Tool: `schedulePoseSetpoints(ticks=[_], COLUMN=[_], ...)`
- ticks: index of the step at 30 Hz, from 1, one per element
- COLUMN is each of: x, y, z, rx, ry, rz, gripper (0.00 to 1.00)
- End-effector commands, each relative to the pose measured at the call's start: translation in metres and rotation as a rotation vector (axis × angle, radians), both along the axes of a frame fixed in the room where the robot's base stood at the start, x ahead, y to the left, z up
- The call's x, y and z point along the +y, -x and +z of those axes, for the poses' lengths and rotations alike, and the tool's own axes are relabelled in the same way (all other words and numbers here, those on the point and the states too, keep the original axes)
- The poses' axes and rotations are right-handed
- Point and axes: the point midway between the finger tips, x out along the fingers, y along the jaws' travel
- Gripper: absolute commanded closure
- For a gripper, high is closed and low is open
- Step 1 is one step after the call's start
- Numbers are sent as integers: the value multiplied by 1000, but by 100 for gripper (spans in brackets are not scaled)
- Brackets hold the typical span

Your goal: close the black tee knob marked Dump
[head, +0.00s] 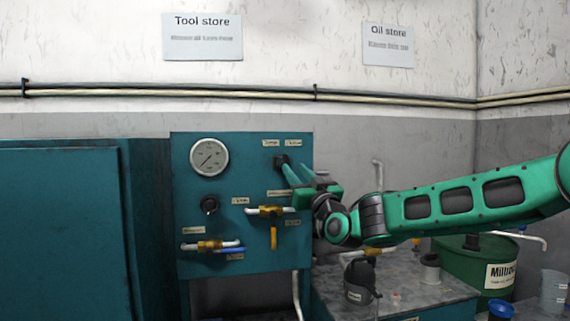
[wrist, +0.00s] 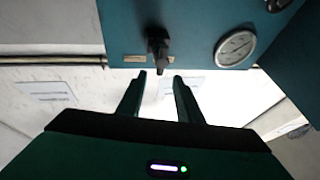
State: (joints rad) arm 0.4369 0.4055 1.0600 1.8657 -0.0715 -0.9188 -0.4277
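A black tee knob (head: 280,160) is at the upper right of the teal panel (head: 190,270), under two small labels that I cannot read clearly. It also shows in the wrist view (wrist: 157,40), its handle sticking out toward my gripper. A second black knob (head: 209,205) is lower left, below the gauge. I cannot read which knob is marked Dump. My gripper (wrist: 160,75) is open and empty, its fingertips just short of the upper right knob's end, one to each side. In the head view my gripper (head: 288,173) partly hides the area around that knob.
A round gauge (head: 209,157) is at the panel's upper left. A brass valve with a yellow handle (head: 274,238) and one with a blue handle (head: 229,250) are below. A bench (head: 415,292) and a green drum (head: 470,265) stand at the right.

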Motion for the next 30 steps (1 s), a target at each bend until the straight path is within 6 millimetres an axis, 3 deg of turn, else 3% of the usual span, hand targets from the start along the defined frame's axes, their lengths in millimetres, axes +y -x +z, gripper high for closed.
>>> schedulePoseSetpoints(ticks=[9,15,28,30], x=[24,34,36,36], y=[-45,-64,-71,-71], z=[21,29,32,32], rx=[2,2,2,2], ry=[-4,0,2,2], rz=[2,2,0,0], gripper=[67,67,67,82])
